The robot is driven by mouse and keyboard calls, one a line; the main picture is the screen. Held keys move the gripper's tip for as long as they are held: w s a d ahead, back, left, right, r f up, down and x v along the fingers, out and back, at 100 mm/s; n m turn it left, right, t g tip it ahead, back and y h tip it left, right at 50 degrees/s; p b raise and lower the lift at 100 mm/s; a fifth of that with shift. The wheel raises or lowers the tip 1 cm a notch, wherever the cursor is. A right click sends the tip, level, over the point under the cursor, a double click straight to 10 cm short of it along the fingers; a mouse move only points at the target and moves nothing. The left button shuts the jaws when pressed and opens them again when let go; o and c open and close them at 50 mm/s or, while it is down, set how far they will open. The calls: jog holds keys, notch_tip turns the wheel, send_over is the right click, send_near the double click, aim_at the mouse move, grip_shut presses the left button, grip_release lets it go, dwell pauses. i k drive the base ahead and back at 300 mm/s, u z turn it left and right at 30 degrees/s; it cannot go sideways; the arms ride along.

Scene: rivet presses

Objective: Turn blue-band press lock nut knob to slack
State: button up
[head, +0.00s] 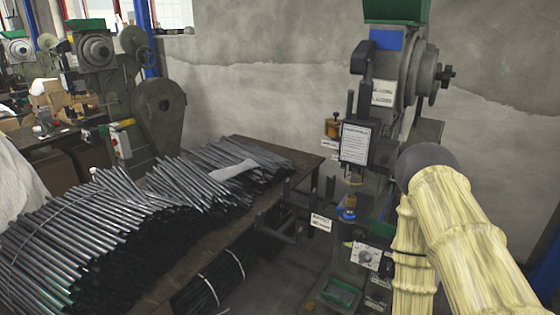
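The press with a blue band (387,40) stands against the wall at the right, with a flywheel on its upper right side. Low on it, a brass-coloured knob (349,201) sits above a blue collar (346,213); I cannot tell for sure that it is the lock nut knob, or how tight it is. A white label (321,222) is to its left. My arm, in a pale yellow cover with a dark rounded joint, crosses the right side and hides part of the press. My gripper cannot be made out.
A table (306,160) piled with dark rods (110,230) fills the left and centre, close to the press. A label plate (366,255) with a round dial and a green tray (340,292) are lower on the press. Another press (95,50) stands at the back left.

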aim_at(388, 267)
jog(key=z, duration=0.75)
